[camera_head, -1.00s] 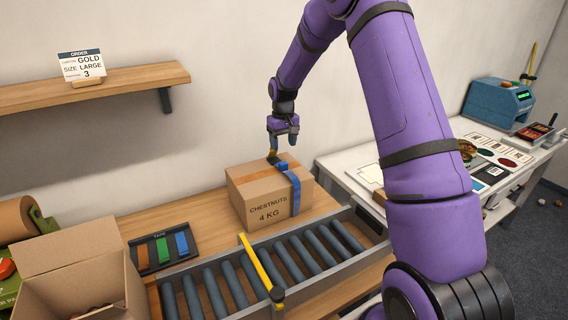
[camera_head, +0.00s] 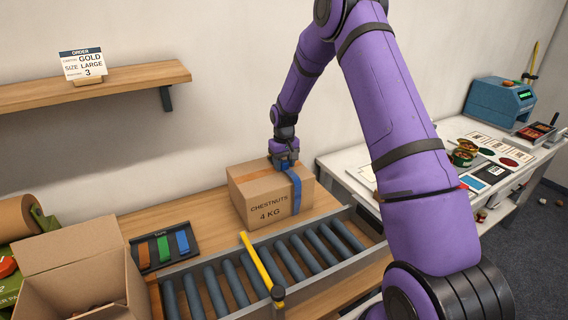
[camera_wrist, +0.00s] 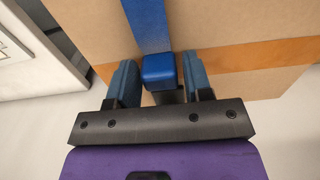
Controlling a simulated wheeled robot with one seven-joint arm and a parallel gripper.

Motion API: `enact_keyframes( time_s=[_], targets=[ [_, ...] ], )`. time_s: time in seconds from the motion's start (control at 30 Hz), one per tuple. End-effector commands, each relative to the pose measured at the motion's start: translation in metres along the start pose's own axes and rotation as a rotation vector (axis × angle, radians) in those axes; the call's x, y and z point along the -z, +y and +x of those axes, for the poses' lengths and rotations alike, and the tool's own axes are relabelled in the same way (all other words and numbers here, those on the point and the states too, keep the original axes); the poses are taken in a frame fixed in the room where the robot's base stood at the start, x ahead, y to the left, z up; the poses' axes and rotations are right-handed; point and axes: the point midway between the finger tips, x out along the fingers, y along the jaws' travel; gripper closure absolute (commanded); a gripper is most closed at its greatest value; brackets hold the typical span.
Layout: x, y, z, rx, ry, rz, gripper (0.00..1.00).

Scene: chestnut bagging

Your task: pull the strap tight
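The cardboard box (camera_head: 250,202), marked CHESTNUTS 4 KG, stands on the wooden bench behind the rollers. A blue strap (camera_head: 297,193) runs over its top and down its front; it also shows in the wrist view (camera_wrist: 148,22). An orange tape band crosses the box top. My gripper (camera_head: 285,164) is down at the top of the box, over the strap. In the wrist view my gripper (camera_wrist: 162,80) has its two fingers apart, one on each side of a blue block on the strap (camera_wrist: 160,72). Gaps show between the block and both fingers.
A roller conveyor (camera_head: 265,262) with a yellow bar (camera_head: 262,265) lies in front of the box. An open carton (camera_head: 75,262) and a tape tray (camera_head: 163,247) are at left. A white table (camera_head: 350,178) stands at right, and a shelf (camera_head: 120,88) is on the wall.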

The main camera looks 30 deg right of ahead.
Motion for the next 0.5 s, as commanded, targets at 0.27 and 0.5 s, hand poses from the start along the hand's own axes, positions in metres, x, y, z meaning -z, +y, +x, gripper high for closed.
enact_keyframes(
  time_s=[0.27, 0.5],
  targets=[
    [0.000, 0.000, 0.000, 0.000, 0.000, 0.000, 1.00],
    [-0.028, 0.000, -0.001, 0.000, -0.002, 0.000, 1.00]
  ],
)
